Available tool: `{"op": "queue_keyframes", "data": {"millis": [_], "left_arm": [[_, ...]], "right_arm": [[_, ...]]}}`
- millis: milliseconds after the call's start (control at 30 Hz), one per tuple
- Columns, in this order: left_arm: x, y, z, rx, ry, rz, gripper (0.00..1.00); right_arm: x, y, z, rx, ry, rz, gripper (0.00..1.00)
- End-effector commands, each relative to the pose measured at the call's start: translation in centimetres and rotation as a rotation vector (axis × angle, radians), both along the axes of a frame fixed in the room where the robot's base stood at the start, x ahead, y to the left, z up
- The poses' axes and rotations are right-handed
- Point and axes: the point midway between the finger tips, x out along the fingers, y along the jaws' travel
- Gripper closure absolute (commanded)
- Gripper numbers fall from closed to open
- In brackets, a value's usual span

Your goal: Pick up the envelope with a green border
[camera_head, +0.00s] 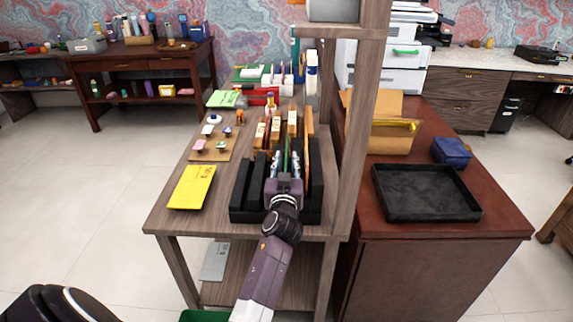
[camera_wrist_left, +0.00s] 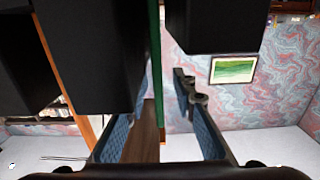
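A black slotted organizer (camera_head: 248,190) stands near the front of the wooden desk. An envelope with a green edge (camera_head: 287,152) stands upright in one of its slots, seen nearly edge-on. It also shows in the left wrist view as a thin green strip (camera_wrist_left: 157,75). My left gripper (camera_head: 286,165) is over the organizer. In the left wrist view its fingers (camera_wrist_left: 158,135) are apart, and the green strip lies between them without visible contact. An orange-edged envelope (camera_head: 308,160) stands in a slot to the right. My right gripper is not seen.
A yellow envelope (camera_head: 192,187) lies flat left of the organizer. Wooden stamps (camera_head: 259,134) stand close behind it. A wooden post (camera_head: 357,130) rises to its right. A black tray (camera_head: 425,193) lies on the red-brown cabinet at right.

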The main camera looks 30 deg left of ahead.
Motion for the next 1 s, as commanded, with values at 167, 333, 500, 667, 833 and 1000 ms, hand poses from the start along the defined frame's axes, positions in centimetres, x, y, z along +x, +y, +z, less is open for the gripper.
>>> {"op": "queue_keyframes", "data": {"millis": [167,333,500,667,833,1000], "left_arm": [[1.8,1.1,0.1,0.002,0.001,0.0,0.75],[2.2,1.4,0.0,-0.001,0.0,0.0,0.75],[2.2,1.4,0.0,-0.001,0.001,0.0,0.78],[2.2,1.4,0.0,-0.001,0.001,0.0,0.95],[2.2,1.3,0.0,-0.001,0.001,0.0,1.0],[2.2,1.3,0.0,0.0,0.0,0.0,1.0]], "right_arm": [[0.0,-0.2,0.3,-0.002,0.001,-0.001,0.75],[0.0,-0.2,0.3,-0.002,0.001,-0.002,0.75],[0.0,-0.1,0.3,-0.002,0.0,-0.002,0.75],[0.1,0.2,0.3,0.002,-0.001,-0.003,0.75],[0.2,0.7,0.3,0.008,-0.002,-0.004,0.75],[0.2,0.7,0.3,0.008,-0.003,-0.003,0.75]]}}
